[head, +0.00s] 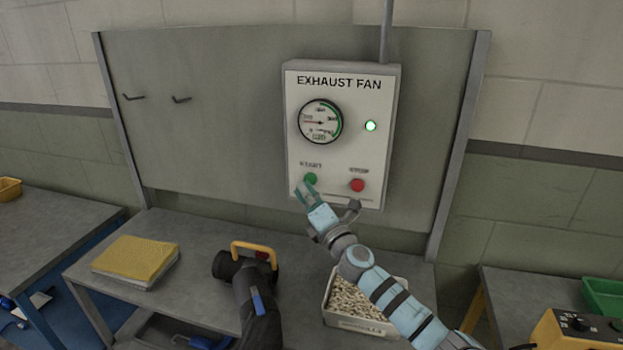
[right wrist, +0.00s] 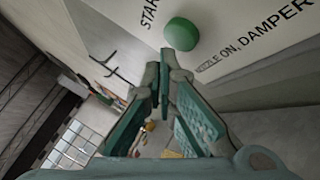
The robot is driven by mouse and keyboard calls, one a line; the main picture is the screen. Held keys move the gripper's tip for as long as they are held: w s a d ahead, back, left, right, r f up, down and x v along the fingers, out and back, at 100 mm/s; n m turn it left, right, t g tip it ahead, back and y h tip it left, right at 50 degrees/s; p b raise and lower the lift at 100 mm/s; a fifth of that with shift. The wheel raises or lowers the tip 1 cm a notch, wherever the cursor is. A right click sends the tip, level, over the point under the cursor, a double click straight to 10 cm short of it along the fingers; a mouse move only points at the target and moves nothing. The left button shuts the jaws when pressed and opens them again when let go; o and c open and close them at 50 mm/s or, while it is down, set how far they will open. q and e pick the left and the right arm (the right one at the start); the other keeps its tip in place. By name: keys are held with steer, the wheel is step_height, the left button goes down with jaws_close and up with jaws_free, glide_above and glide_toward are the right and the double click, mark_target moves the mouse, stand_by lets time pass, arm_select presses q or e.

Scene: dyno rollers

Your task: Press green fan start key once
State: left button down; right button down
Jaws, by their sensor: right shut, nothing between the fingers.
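The green start key (head: 310,179) is on the lower left of the white exhaust fan box (head: 345,125) on the grey panel. It is round and also shows large in the right wrist view (right wrist: 181,34). My right gripper (head: 301,189) is shut and empty, its fingertips just below and left of the key. In the right wrist view its fingertips (right wrist: 164,58) are close to the key; I cannot tell whether they touch it. A red stop key (head: 357,185) sits to the right. A green lamp (head: 370,126) is lit beside a round gauge (head: 320,121). My left gripper is not in view.
On the bench below are a yellow-topped stack (head: 137,258), a black thing with a yellow handle (head: 256,252) and a white bin of small pale pieces (head: 345,322). A conduit (head: 386,30) rises from the box. Two hooks are on the panel at left.

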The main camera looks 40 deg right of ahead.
steer(key=s+a+p, duration=0.1)
steer(key=a, duration=0.1)
steer(key=s+a+p, duration=0.1)
steer(key=s+a, duration=0.1)
steer(key=shift+a, duration=0.1)
stand_by(0.4)
stand_by(0.7)
